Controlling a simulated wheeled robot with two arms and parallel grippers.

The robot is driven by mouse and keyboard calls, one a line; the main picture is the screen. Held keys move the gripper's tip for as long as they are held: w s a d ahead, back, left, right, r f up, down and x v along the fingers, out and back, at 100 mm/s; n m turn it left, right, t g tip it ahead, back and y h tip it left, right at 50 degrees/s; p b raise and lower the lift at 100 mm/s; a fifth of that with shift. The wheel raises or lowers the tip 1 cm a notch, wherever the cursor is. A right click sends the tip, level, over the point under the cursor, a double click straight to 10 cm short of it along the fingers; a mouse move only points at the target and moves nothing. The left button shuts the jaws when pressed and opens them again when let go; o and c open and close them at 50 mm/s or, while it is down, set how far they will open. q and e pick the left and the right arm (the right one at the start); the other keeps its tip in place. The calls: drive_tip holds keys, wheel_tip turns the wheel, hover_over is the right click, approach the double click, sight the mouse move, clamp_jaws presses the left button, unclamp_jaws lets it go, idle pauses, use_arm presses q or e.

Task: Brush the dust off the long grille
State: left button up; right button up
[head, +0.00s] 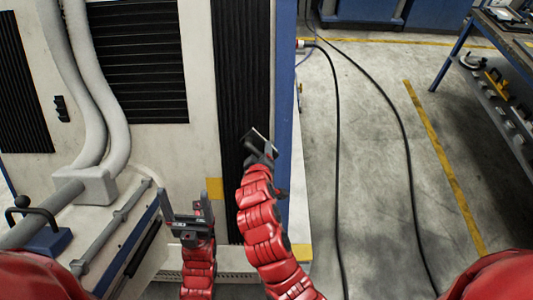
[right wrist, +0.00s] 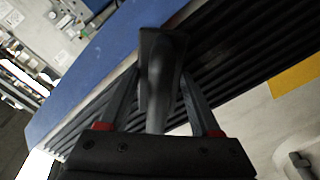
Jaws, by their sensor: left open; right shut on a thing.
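The long grille (head: 243,65) is a tall, narrow black ribbed strip on the right part of the pale cabinet front. It also shows in the right wrist view (right wrist: 245,62), running diagonally. My right gripper (head: 262,153) is shut on a dark brush (right wrist: 160,75), whose handle lies between the fingers. The brush head is over the grille; I cannot tell whether it touches. My left gripper (head: 188,208) is open and empty, pointing up, left of the grille and low in front of the cabinet. I cannot make out dust on the grille.
Blue trim (head: 284,80) edges the cabinet beside the grille. A wider black vent (head: 137,60) and thick grey hoses (head: 115,130) are to the left. Black cables (head: 338,150) lie on the open floor at right. A blue-framed bench (head: 490,85) stands far right.

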drive_tip(key=shift+a, duration=0.85)
drive_tip(key=shift+s+a+f+b, duration=0.15)
drive_tip(key=shift+a+f+b, duration=0.15)
drive_tip(key=shift+a+b, duration=0.3)
drive_tip(key=shift+s+a+f+b, duration=0.15)
drive_tip(key=shift+a+f+b, duration=0.2)
drive_tip(key=shift+a+b, duration=0.3)
drive_tip(key=shift+s+a+f+b, duration=0.15)
drive_tip(key=shift+a+f+b, duration=0.15)
drive_tip(key=shift+a+b, duration=0.3)
drive_tip(key=shift+d+r+p, duration=0.1)
drive_tip(key=shift+d+p, duration=1.3)
drive_tip(key=shift+d, duration=2.3)
drive_tip(key=shift+s+f+b, duration=0.3)
drive_tip(key=shift+f+b, duration=0.15)
drive_tip(key=shift+f, duration=0.05)
drive_tip(key=shift+s+f+b, duration=0.25)
drive_tip(key=shift+f+b, duration=0.15)
drive_tip(key=shift+f, duration=0.1)
drive_tip(key=a+b, duration=0.3)
drive_tip(key=a, duration=0.4)
drive_tip(key=shift+a+b, duration=0.15)
drive_tip(key=shift+b, duration=0.2)
drive_tip(key=s+d+f, duration=0.1)
drive_tip(key=d, duration=0.6)
drive_tip(key=shift+d+f+p, duration=0.15)
drive_tip(key=shift+f+p, duration=0.2)
drive_tip(key=shift+p, duration=0.1)
